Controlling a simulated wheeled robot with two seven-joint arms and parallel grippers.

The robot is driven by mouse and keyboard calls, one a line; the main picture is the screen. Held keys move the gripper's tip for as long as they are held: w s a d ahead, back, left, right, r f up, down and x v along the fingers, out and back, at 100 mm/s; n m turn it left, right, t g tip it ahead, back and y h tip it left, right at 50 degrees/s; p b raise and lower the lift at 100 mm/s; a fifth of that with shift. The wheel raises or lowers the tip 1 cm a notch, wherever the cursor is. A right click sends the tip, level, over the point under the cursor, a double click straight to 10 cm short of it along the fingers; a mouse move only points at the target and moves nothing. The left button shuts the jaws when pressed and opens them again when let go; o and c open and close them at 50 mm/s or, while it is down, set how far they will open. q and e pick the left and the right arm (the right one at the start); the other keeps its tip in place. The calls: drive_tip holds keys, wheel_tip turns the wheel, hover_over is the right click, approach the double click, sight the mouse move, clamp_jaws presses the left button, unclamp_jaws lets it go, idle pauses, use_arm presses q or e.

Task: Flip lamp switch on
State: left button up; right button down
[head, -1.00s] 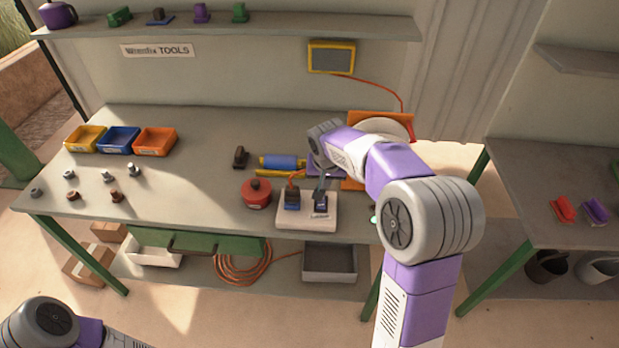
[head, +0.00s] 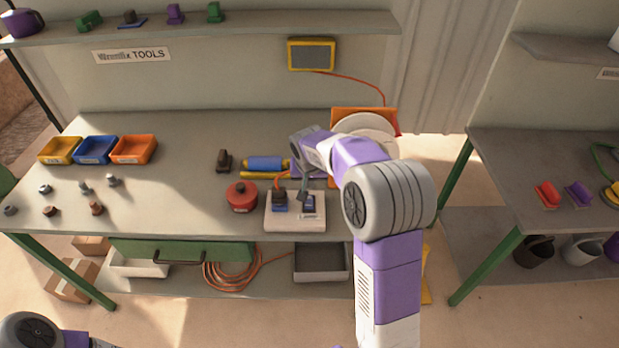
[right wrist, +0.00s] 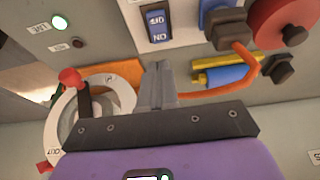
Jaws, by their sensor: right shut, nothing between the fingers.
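A white switch box (head: 296,223) sits near the front edge of the workbench. On its right side is a dark blue rocker switch (head: 309,208); it also shows in the right wrist view (right wrist: 158,27), with marks on its face that I cannot read clearly. Which way it is tipped I cannot tell. My right gripper (head: 305,187) is just behind and above the rocker. In the right wrist view its fingers (right wrist: 158,80) are shut and empty, pointing toward the switch; I cannot tell whether they touch it. My left gripper is out of view.
Beside the rocker a blue socket (head: 280,204) holds a plug with an orange cable. A red round pot (head: 241,196) stands to its left. In the right wrist view are a lit green indicator (right wrist: 60,22) and a white dial (right wrist: 58,110).

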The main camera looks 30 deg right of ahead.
sight(310, 198)
drive_tip(key=x, duration=0.5)
drive_tip(key=b+x, duration=0.1)
drive_tip(key=x, duration=0.1)
drive_tip(key=shift+s+a+f, duration=0.15)
drive_tip(key=shift+s+f, duration=0.05)
drive_tip(key=shift+f, duration=0.3)
drive_tip(key=shift+w+g+p, duration=0.1)
drive_tip(key=shift+g+p, duration=0.3)
drive_tip(key=shift+p, duration=0.25)
drive_tip(key=shift+f, duration=0.25)
drive_tip(key=shift+s+a+b, duration=0.3)
drive_tip(key=shift+s+a, duration=0.1)
drive_tip(key=shift+s, duration=0.35)
